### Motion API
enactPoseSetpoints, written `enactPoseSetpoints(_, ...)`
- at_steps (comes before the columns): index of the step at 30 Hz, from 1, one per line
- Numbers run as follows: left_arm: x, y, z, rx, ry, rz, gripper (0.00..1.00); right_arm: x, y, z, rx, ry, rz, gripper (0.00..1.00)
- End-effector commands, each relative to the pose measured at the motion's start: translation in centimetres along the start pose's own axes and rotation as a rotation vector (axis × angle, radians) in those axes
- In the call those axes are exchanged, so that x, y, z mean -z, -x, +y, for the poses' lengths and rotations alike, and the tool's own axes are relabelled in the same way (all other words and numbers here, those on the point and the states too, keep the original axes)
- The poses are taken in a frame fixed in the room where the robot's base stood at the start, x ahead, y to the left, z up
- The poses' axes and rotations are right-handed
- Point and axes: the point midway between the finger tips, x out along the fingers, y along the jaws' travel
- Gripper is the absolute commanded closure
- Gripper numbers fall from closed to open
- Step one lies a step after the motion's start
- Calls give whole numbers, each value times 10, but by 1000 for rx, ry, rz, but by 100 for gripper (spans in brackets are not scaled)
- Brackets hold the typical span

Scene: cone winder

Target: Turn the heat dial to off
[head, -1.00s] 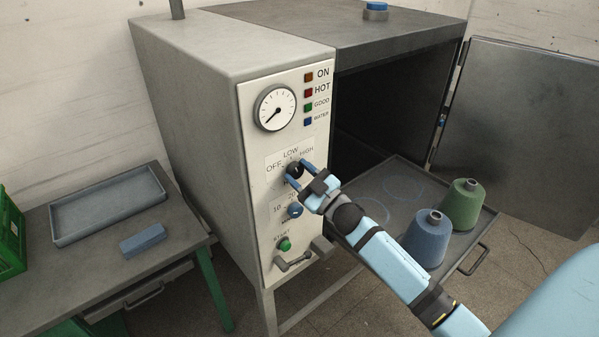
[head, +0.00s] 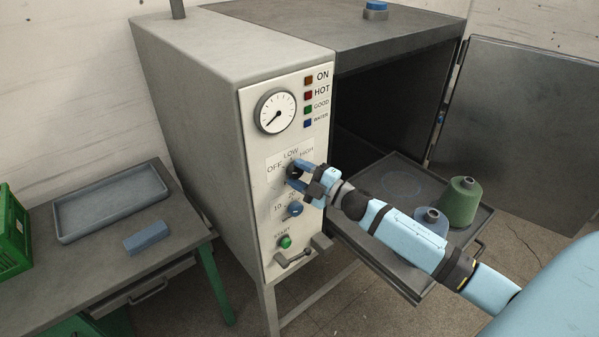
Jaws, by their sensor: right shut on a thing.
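The heat dial (head: 292,170) is a dark knob on the machine's pale front panel (head: 254,165), with the labels OFF, LOW and HIGH around it. My right gripper (head: 297,175) comes in from the right and is shut on the dial. The dial's pointer is too small and too covered to read. My left gripper is not in view.
The open door (head: 515,130) is at right.

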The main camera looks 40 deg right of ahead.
Motion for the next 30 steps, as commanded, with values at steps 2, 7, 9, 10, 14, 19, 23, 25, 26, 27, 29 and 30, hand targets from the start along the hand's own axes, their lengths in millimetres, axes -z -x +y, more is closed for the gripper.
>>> enactPoseSetpoints(2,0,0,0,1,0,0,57,0,0,0,4,9,0,80)
enactPoseSetpoints(7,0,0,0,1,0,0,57,0,0,0,6,15,0,80)
enactPoseSetpoints(9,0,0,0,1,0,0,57,0,0,0,6,15,0,80)
enactPoseSetpoints(10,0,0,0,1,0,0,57,0,0,0,6,15,0,80)
enactPoseSetpoints(14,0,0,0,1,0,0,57,0,0,0,6,15,0,80)
enactPoseSetpoints(19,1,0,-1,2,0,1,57,0,0,0,6,14,0,31)
enactPoseSetpoints(23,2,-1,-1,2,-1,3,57,0,0,0,6,14,0,31)
enactPoseSetpoints(25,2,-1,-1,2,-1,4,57,0,0,0,6,14,0,31)
enactPoseSetpoints(26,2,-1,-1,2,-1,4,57,0,0,0,6,14,0,31)
enactPoseSetpoints(27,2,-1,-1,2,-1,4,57,0,1,0,6,14,-1,31)
enactPoseSetpoints(29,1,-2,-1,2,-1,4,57,-1,5,-1,7,14,-1,31)
enactPoseSetpoints(30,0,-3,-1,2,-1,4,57,-1,9,-2,8,13,-2,31)
